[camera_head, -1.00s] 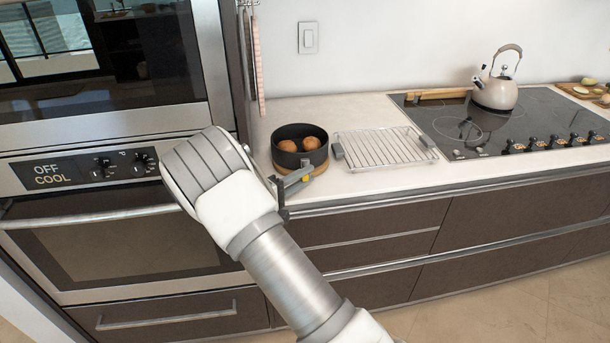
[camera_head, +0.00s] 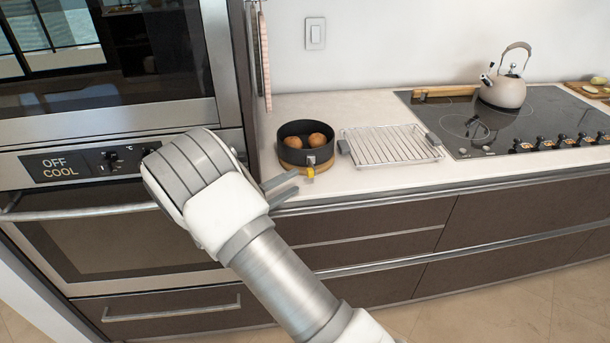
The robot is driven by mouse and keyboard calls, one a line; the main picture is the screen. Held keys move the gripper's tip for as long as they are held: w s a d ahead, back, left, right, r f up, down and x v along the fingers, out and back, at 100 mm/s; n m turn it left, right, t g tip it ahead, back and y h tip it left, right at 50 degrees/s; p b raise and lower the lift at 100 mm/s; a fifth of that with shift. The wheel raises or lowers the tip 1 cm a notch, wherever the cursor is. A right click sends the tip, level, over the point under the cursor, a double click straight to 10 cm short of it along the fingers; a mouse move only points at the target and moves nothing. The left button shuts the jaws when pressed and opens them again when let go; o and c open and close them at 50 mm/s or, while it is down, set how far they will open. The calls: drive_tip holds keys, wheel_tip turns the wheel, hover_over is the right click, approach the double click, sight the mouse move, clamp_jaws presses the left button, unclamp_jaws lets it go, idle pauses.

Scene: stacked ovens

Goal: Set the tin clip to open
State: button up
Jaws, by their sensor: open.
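My gripper (camera_head: 296,184) is in front of and left of the tin, below the clip. Its grey fingers point right and are apart and empty. They are a short way from the yellow part. My wrist hides the rest of the gripper.
A wire rack (camera_head: 392,146) lies on the counter (camera_head: 350,185) right of the tin. A cooktop (camera_head: 480,125) with a kettle (camera_head: 502,92) is further right. The oven panel (camera_head: 75,166) at left reads OFF COOL. Drawers are below the counter.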

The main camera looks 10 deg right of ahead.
drive_tip(key=v, duration=1)
drive_tip(key=shift+a, duration=0.2)
drive_tip(key=shift+s, duration=0.15)
